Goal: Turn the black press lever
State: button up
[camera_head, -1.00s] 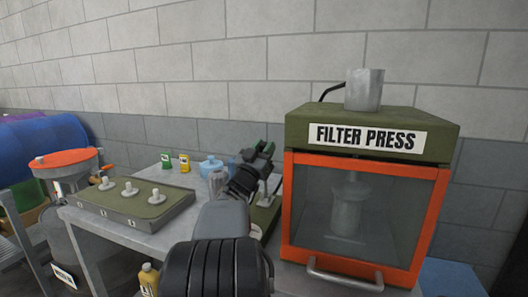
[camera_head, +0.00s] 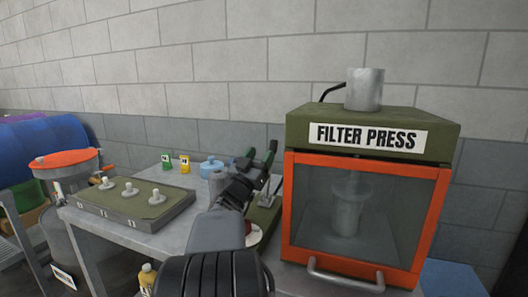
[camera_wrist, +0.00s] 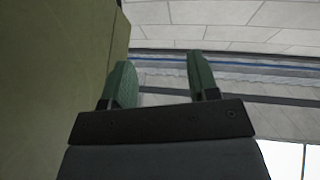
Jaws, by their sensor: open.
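The filter press (camera_head: 460,130) stands at the right of the head view, with an olive top, an orange-framed glass door and a grey cylinder on top. A thin black bent bar (camera_head: 331,88), which looks like the press lever, sticks out left of the cylinder; its far end is hidden behind it. My gripper (camera_head: 261,150) is left of the press and lower than the bar, with its green-lined fingers apart and nothing between them. The fingers (camera_wrist: 160,65) also show open in the wrist view, beside an olive surface at left. The lever cannot be made out there.
The grey bench (camera_head: 195,205) left of the press holds an olive panel with several pegs (camera_head: 130,200), small green and yellow containers and a blue pot (camera_head: 211,168). A green-based device (camera_head: 265,212) sits behind my arm. A block wall closes the back.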

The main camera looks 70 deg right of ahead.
jog(key=shift+v, duration=2.05)
